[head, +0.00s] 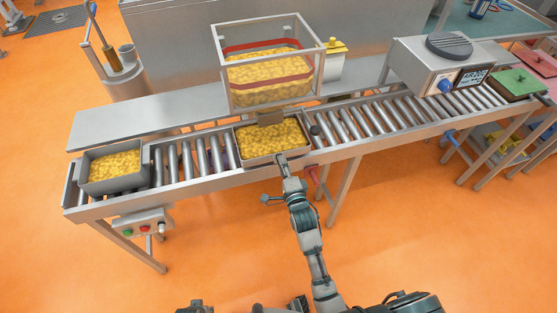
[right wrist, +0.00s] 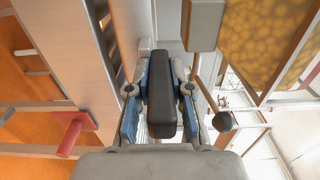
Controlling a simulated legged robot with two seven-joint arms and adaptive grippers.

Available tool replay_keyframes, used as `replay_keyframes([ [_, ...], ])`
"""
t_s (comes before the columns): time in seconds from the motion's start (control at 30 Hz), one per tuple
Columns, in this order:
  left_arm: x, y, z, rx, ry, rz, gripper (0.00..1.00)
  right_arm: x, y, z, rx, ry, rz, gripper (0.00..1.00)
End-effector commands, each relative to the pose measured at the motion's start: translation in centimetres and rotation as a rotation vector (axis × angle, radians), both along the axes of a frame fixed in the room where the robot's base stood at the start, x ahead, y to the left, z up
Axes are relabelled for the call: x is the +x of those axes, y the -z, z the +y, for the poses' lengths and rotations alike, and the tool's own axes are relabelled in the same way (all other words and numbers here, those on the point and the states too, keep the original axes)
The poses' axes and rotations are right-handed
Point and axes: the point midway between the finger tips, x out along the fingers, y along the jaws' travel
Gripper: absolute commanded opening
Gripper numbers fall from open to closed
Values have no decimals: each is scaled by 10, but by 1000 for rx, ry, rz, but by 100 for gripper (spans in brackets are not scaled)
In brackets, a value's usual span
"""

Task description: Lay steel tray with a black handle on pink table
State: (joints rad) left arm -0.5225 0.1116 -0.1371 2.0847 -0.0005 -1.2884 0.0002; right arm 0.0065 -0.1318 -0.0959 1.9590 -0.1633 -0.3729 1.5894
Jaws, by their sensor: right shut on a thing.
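A steel tray (head: 256,160) full of yellow pieces sits on the roller conveyor, below the clear hopper. My right gripper (head: 281,160) is at its near side. In the right wrist view, a black handle (right wrist: 164,95) lies between the fingers of my right gripper (right wrist: 160,85), which is shut on it. The handle is hidden in the head view. Pink-red surfaces (head: 540,62) show at the far right edge, partly cut off. My left gripper cannot be made out.
A second steel tray (head: 118,183) with yellow pieces stands at the conveyor's left end. The hopper (head: 268,75) stands close above the middle tray. A grey machine (head: 440,62) spans the conveyor at right. A green-lidded box (head: 515,83) is past it. Rollers (head: 365,122) between are clear.

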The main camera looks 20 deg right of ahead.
Motion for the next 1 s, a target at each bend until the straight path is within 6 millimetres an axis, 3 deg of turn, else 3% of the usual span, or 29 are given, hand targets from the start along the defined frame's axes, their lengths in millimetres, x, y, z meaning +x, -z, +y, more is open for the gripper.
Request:
replay_keyframes([
  [0.17, 1, -7, 0, -1, 0, -3, 40, -9, -4, 0, 1, 0, -6, 0],
  [1.0, 6, -51, 0, 0, 0, -16, 40, -113, -4, -4, 1, 1, -4, 0],
])
